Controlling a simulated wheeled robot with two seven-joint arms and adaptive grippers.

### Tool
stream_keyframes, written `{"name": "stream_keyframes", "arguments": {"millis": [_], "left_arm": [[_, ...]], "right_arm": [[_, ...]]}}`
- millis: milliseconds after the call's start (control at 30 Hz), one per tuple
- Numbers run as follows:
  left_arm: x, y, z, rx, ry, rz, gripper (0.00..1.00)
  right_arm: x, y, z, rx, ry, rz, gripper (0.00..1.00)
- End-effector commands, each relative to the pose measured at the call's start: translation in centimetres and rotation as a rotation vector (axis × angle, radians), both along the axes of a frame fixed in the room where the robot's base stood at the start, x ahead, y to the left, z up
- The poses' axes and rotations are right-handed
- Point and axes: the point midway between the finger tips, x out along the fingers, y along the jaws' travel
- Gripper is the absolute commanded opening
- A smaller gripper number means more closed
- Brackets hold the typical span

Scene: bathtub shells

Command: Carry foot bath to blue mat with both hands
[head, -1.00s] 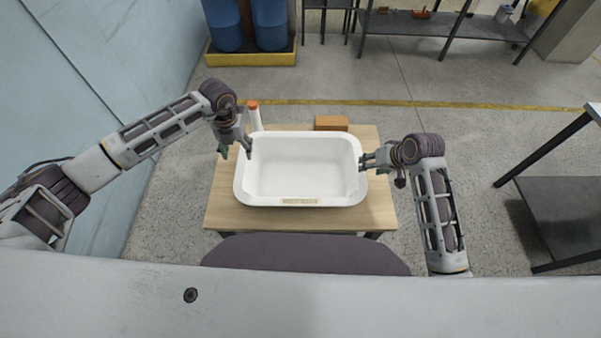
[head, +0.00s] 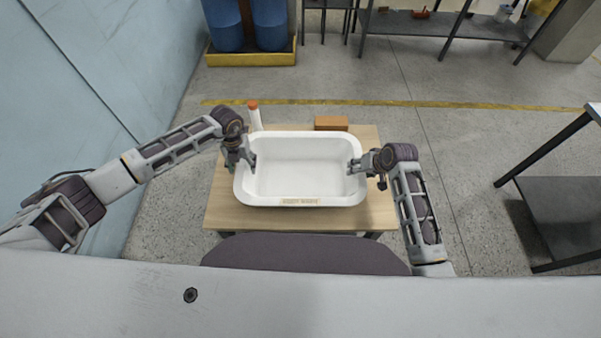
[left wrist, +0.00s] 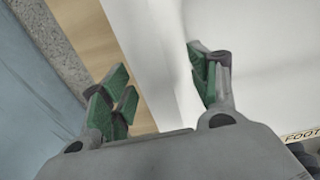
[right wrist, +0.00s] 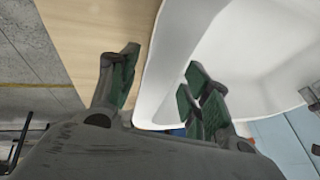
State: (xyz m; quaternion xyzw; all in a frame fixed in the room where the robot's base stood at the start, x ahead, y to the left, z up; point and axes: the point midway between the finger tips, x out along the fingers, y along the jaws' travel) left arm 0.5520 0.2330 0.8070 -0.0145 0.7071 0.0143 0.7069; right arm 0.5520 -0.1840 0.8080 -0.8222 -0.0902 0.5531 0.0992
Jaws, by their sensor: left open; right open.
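The foot bath (head: 300,170) is a white rectangular tub with a label on its near side, sitting on a wooden table (head: 225,218). My left gripper (head: 246,160) is open at the tub's left wall; in the left wrist view its fingers (left wrist: 160,90) stand on either side of the white rim (left wrist: 158,55). My right gripper (head: 357,163) is open at the right wall; in the right wrist view its fingers (right wrist: 158,88) straddle the rim (right wrist: 168,60), one inside the tub and one outside. I see no blue mat in these views.
A white bottle with an orange cap (head: 255,117) and an orange-brown box (head: 331,123) stand behind the tub on the table. A blue wall is at left. A dark shelf (head: 565,210) stands at right, with open floor between.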

Motion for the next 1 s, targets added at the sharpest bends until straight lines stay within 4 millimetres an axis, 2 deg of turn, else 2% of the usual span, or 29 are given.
{"name": "stream_keyframes", "arguments": {"millis": [267,633,733,1000], "left_arm": [[0.0,-0.01,-0.04,0.0,0.0,0.0,0.59],[0.01,-0.05,-0.01,-0.001,0.0,0.0,0.12],[0.0,-0.09,-0.01,-0.001,-0.001,0.0,0.0],[0.01,-0.2,0.0,-0.003,-0.001,-0.001,0.0]], "right_arm": [[0.02,0.01,-0.01,0.0,0.0,0.0,0.47],[0.01,0.05,0.01,0.001,-0.001,0.001,0.0],[0.02,0.08,0.03,0.001,-0.001,0.001,0.0],[0.02,0.14,0.05,0.001,-0.002,0.002,0.0]]}}
